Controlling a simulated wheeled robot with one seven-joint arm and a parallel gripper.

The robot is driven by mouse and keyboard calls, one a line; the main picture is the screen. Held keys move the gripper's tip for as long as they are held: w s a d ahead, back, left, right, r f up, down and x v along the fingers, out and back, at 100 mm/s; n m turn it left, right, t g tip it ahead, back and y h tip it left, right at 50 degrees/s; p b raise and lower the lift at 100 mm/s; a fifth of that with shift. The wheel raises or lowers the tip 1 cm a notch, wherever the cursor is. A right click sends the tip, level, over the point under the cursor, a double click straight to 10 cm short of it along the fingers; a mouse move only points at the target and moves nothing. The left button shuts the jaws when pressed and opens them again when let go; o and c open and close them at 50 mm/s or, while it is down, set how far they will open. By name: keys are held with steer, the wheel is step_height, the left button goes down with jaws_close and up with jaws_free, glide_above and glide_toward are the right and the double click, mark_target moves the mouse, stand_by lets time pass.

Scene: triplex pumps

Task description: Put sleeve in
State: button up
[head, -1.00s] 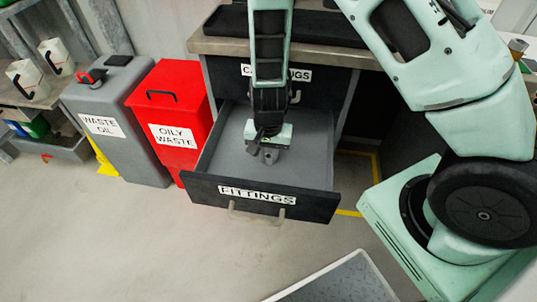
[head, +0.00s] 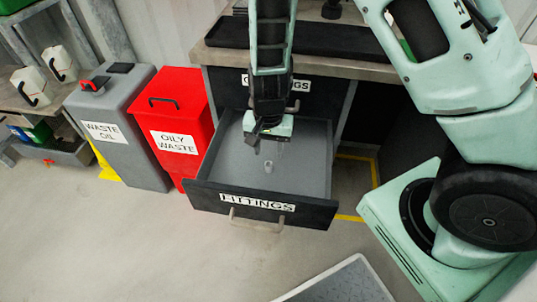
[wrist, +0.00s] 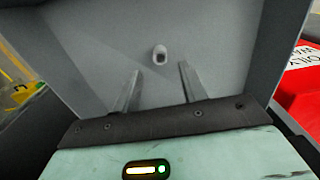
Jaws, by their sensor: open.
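A small light-grey sleeve (head: 268,166) lies in the open FITTINGS drawer (head: 318,200), on its grey floor; its hollow end shows in the wrist view (wrist: 159,56). My gripper (head: 267,146) is open and empty above the drawer floor, over and a little behind the sleeve in the head view. In the wrist view the two fingers of my gripper (wrist: 158,80) are spread apart, and the sleeve is beyond their tips, between their lines. The fingers do not touch it.
The drawer walls surround my gripper. A closed upper drawer (head: 305,98) and a bench top with a black tray (head: 300,35) are above. A red OILY WASTE bin (head: 172,110) and a grey WASTE OIL container (head: 135,130) stand left.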

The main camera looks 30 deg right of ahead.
mark_target(268, 165)
steer(key=s+a+r+n+y+p, duration=0.1)
steer(key=s+a+r+n, duration=0.25)
steer(key=r, duration=0.45)
steer(key=s+a+r+n+y+p, duration=0.1)
steer(key=s+a+r+n, duration=0.3)
steer(key=r, duration=0.3)
steer(key=s+r+n+h, duration=0.1)
steer(key=s+r+n, duration=0.6)
steer(key=s, duration=0.4)
steer(key=shift+s+r, duration=0.35)
steer(key=shift+r, duration=0.15)
steer(key=shift+r+n, duration=0.1)
steer(key=shift+n, duration=0.15)
step_height(268, 165, up, 14)
steer(key=p, duration=1.3)
